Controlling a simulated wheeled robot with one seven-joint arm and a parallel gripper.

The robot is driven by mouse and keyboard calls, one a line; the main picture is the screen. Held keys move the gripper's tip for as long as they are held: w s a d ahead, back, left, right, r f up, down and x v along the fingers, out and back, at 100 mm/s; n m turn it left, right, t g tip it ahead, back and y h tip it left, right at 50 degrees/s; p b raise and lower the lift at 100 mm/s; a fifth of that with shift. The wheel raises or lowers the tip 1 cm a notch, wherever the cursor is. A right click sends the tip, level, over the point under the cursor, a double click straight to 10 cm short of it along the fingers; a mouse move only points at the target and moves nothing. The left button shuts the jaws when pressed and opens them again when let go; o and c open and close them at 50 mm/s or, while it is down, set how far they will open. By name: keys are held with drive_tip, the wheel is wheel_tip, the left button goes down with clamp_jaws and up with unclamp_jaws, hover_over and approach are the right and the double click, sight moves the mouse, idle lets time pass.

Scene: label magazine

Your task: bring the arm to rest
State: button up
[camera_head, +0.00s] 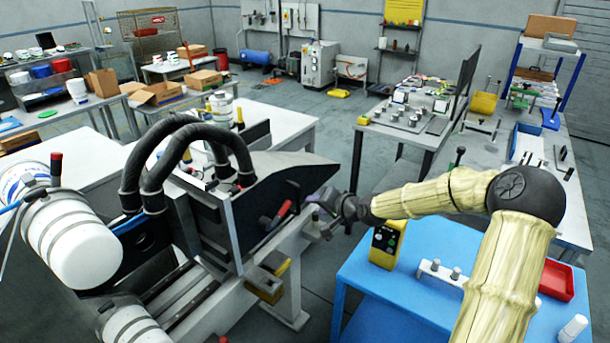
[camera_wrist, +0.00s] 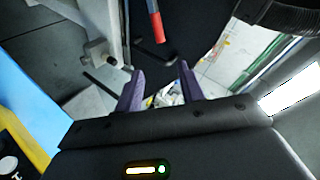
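My arm, in a pale yellow ribbed cover (camera_head: 500,270), comes up from the bottom right of the head view and bends at a dark elbow. Its forearm reaches left over the edge of the blue table. My gripper (camera_head: 318,215) is beside the dark sloped housing of the machine (camera_head: 265,195). In the wrist view the two purple fingers of my gripper (camera_wrist: 160,82) stand apart, with nothing visibly held between them. A lever with a red grip (camera_wrist: 155,25) shows just ahead of the fingers. The head view is too small to tell whether the fingertips touch the machine.
The blue table (camera_head: 440,240) carries a yellow control box (camera_head: 386,244), a white bar with knobs (camera_head: 440,272) and a red tray (camera_head: 556,281). White rolls (camera_head: 75,240) and thick black hoses (camera_head: 150,165) are on the machine's left. Open floor shows behind the machine.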

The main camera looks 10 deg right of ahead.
drive_tip(key=s+a+f+n+g+h, duration=0.25)
drive_tip(key=s+f+n+g, duration=0.2)
drive_tip(key=s, duration=0.75)
drive_tip(key=s+d+r+g+h, duration=0.1)
drive_tip(key=s+d+h, duration=0.1)
drive_tip(key=s, duration=0.7)
drive_tip(key=s+d+r+n+g+h, duration=0.1)
drive_tip(key=s+r+g, duration=0.1)
drive_tip(key=s, duration=0.8)
drive_tip(key=shift+s+d+r+h, duration=0.3)
drive_tip(key=shift+d+h, duration=0.05)
drive_tip(key=shift+d, duration=0.05)
